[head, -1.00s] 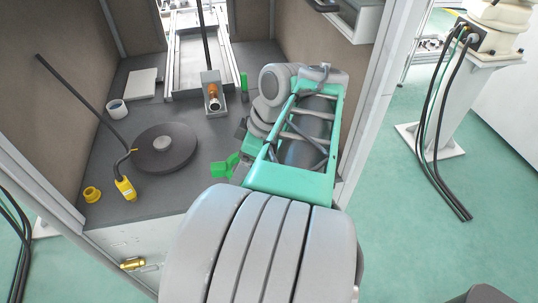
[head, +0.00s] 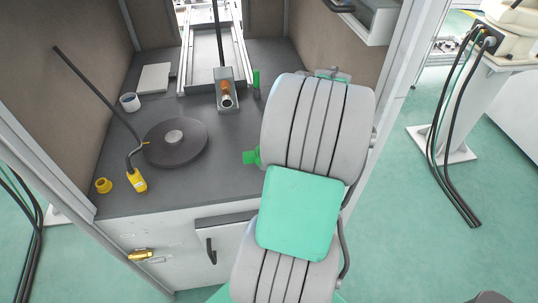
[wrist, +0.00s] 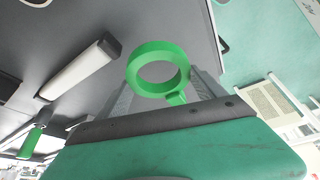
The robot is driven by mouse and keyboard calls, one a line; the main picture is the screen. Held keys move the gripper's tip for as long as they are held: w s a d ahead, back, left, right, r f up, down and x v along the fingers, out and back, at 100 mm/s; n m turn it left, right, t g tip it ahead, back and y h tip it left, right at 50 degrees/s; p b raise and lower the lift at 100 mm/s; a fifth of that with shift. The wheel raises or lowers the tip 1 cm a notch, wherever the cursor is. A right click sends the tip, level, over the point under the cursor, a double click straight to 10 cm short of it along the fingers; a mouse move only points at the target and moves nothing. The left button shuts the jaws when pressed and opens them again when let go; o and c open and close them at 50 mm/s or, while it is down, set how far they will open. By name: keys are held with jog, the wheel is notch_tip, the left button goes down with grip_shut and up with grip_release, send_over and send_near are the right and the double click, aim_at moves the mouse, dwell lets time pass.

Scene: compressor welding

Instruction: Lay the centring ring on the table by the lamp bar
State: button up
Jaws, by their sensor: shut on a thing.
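The centring ring (wrist: 158,72) is a bright green ring with a small tab, seen in the wrist view. My gripper (wrist: 174,97) is shut on its tab, and the ring's opening is clear. The ring appears above the dark grey table (wrist: 120,20); whether it touches the table I cannot tell. A white bar with a dark end (wrist: 82,68), which looks like the lamp bar, lies left of the ring in the wrist view. In the head view my arm hides the gripper and that bar. A small green part (head: 252,156) shows beside my arm; I cannot tell if it is the ring.
On the table (head: 215,190) are a dark round disc (head: 190,149), a yellow-bodied tool (head: 137,181), a yellow ring (head: 103,186), a white cup (head: 130,102) and a white plate (head: 154,77). An upright green piece (head: 256,83) stands near the rail fixture. Cabinet walls enclose the table.

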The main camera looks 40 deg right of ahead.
jog(key=shift+w+d+f, duration=0.2)
jog(key=shift+f, duration=0.1)
notch_tip(320, 180, down, 3)
jog(key=shift+w+d+f+p, duration=0.15)
jog(key=shift+f+p, duration=0.05)
jog(key=shift+p, duration=0.45)
jog(key=shift+f+b, duration=0.35)
jog(key=shift+f, duration=0.05)
jog(key=o, duration=2)
jog(key=shift+r, duration=0.1)
jog(key=shift+c, duration=0.2)
